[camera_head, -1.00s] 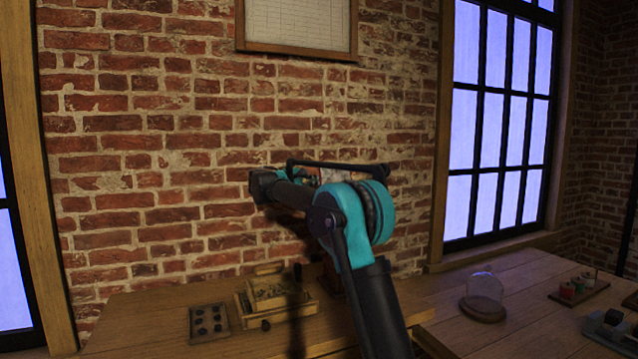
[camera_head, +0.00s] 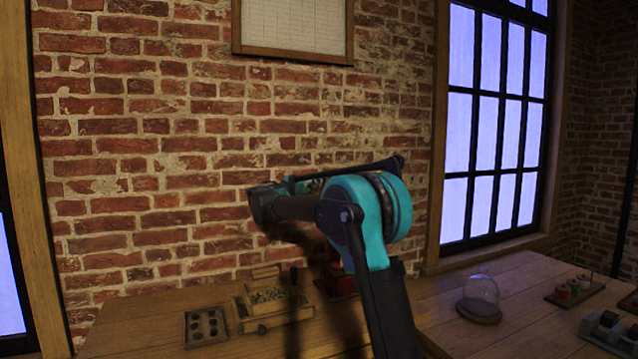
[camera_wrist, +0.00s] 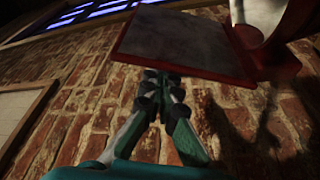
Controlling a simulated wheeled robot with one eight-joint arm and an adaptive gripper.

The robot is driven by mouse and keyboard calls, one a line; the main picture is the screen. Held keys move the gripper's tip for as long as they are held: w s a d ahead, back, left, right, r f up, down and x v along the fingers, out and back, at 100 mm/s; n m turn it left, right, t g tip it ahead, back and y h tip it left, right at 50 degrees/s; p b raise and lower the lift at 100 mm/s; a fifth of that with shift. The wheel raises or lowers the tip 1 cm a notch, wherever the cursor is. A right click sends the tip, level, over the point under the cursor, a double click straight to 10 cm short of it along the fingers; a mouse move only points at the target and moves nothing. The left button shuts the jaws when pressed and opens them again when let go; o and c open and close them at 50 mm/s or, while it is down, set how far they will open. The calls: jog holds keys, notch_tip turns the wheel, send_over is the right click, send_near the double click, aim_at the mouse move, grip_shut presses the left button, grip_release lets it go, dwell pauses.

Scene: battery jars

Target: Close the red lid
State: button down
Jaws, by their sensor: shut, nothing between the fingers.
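The red lid (camera_wrist: 185,45) fills the upper middle of the wrist view as a tilted flat panel with a red rim and a greyish face. Its right end meets a red body (camera_wrist: 275,60) with a pale inside, and it looks raised. My gripper (camera_wrist: 162,76) is shut and empty, its dark fingertips just below the lid's lower edge. I cannot tell whether they touch it. In the head view a dark red object (camera_head: 338,284) stands on the bench behind my arm, partly hidden. My gripper is not clearly visible there.
On the wooden bench are a tray with dark round holes (camera_head: 206,326), a wooden box (camera_head: 266,298) with an open drawer, a glass dome (camera_head: 480,295) and a board with small coloured jars (camera_head: 574,289). A brick wall (camera_head: 150,150) stands close behind.

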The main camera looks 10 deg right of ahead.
jog(key=s+m, duration=0.1)
jog(key=s+m+h, duration=0.1)
jog(key=m, duration=0.1)
jog(key=s+d+m, duration=0.1)
jog(key=m, duration=0.1)
jog(key=shift+s+f+g+h, duration=0.15)
jog(key=shift+f+g+h, duration=0.15)
jog(key=shift+f+h, duration=0.1)
jog(key=m, duration=0.1)
jog(key=s+f+m+g+h, duration=0.1)
jog(key=m, duration=0.1)
jog(key=s+d+m, duration=0.1)
jog(key=m, duration=0.1)
jog(key=shift+s+f+g+h, duration=0.15)
jog(key=shift+f+g+h, duration=0.1)
jog(key=shift+g+h, duration=0.05)
jog(key=m, duration=0.1)
jog(key=s+f+m, duration=0.1)
jog(key=m, duration=0.1)
jog(key=shift+s+d+f+g+h, duration=0.15)
jog(key=shift+f+g+h, duration=0.05)
jog(key=shift+g+h, duration=0.2)
jog(key=shift+s+d+f, duration=0.1)
jog(key=shift+s+f, duration=0.15)
jog(key=shift+f, duration=0.2)
jog(key=shift+s+d+f, duration=0.1)
jog(key=shift+s+f, duration=0.1)
jog(key=shift+f, duration=0.25)
jog(key=shift+s+f, duration=0.1)
jog(key=shift+f, duration=0.05)
